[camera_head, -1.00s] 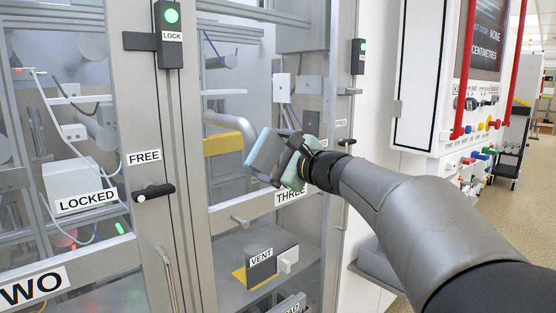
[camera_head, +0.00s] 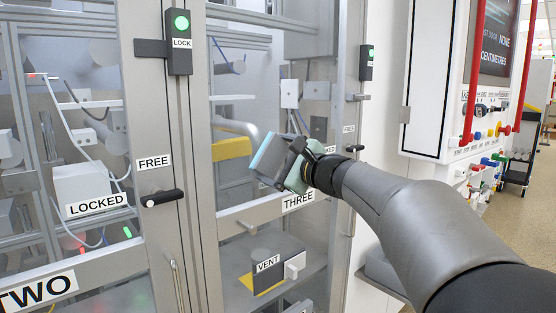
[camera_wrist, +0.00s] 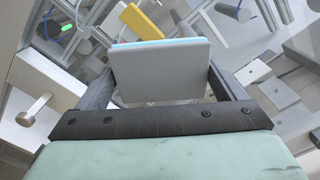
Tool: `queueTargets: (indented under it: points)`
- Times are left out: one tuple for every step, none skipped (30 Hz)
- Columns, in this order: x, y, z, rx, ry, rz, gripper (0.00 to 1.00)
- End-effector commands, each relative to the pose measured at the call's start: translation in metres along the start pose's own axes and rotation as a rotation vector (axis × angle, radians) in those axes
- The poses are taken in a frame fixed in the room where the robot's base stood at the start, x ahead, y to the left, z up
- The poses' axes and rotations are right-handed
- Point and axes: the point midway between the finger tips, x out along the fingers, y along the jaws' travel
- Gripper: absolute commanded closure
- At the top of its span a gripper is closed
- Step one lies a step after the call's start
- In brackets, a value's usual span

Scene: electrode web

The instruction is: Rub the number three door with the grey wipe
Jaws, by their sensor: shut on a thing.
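The number three door (camera_head: 232,222) is a glazed panel in a grey metal frame, with a "THREE" label (camera_head: 298,201) on its crossbar. The grey wipe (camera_head: 271,158) is a flat block with a light blue edge. My gripper (camera_head: 285,165) is shut on it and holds it in front of the upper glass of door three. In the wrist view the wipe (camera_wrist: 160,72) sits between the two dark fingers, its grey face toward the camera and its blue edge away. I cannot tell whether it touches the glass.
Door two (camera_head: 85,262) is at the left, with a black handle (camera_head: 161,198) under a "FREE" label. Lock boxes with green lights (camera_head: 180,42) hang above. A wall panel with red rails (camera_head: 470,75) is at the right.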

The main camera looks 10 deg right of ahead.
Motion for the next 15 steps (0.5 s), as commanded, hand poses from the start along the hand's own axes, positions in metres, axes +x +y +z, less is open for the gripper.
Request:
queueTargets:
  points:
    - [0.0013, 0.0002, 0.0000, 0.000, 0.000, 0.000, 0.28]
    - [0.0019, 0.0003, -0.0001, 0.000, 0.000, 0.000, 0.28]
    - [0.0028, 0.0003, -0.0001, 0.001, 0.000, 0.001, 0.28]
    - [0.0034, 0.0003, -0.0002, 0.001, 0.000, 0.001, 0.28]
    - [0.0040, 0.0004, -0.0002, 0.001, 0.000, 0.001, 0.28]
    - [0.0048, 0.0004, -0.0002, 0.001, 0.000, 0.001, 0.28]
    - [0.0054, 0.0004, -0.0002, 0.001, 0.000, 0.001, 0.28]
    - [0.0060, 0.0003, -0.0002, 0.001, 0.000, 0.001, 0.28]
    - [0.0068, 0.0003, -0.0002, 0.000, 0.000, 0.000, 0.28]
    - [0.0074, 0.0002, -0.0002, 0.000, 0.000, 0.000, 0.28]
    - [0.0080, 0.0001, -0.0001, 0.000, 0.000, 0.000, 0.28]
    - [0.0088, 0.0000, 0.0000, 0.000, 0.000, 0.000, 0.28]
    - [0.0093, 0.0000, 0.0000, 0.000, 0.000, 0.000, 0.28]
    - [0.0099, -0.0001, 0.0001, 0.000, 0.000, 0.000, 0.28]
    - [0.0107, -0.0002, 0.0001, 0.000, 0.000, 0.000, 0.28]
